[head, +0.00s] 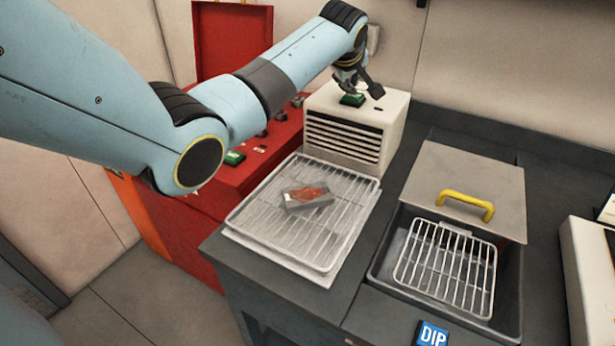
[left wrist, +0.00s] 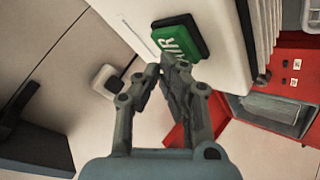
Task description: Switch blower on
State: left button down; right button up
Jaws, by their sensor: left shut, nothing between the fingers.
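The blower is a cream box (head: 345,128) with dark louvres on its front, standing on the dark bench behind the wire rack. A green button (head: 352,100) sits on its top. In the left wrist view the green button (left wrist: 178,42) is large, with white lettering that ends in "IR", on a dark base. My left gripper (head: 362,88) is over the blower's top, close to the button. In the left wrist view its fingers (left wrist: 165,72) are shut and empty, with the tips just beside the button's edge. I cannot tell whether they touch it. My right gripper is not in view.
A wire rack (head: 255,226) holds a grey block with an orange-brown top (head: 307,196). A dip tank (head: 383,262) with a wire basket and a yellow-handled lid (head: 490,180) is at right. A red cabinet (head: 185,232) stands left. A white box (head: 590,275) is at the right edge.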

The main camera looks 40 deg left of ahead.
aim_at(351, 94)
pick_arm(q)
jog(key=shift+f, duration=0.35)
dwell(0.5)
jog(key=shift+r+p, duration=0.55)
jog(key=shift+r, duration=0.25)
notch_tip(351, 94, up, 6)
jog(key=p, duration=0.6)
dwell(0.4)
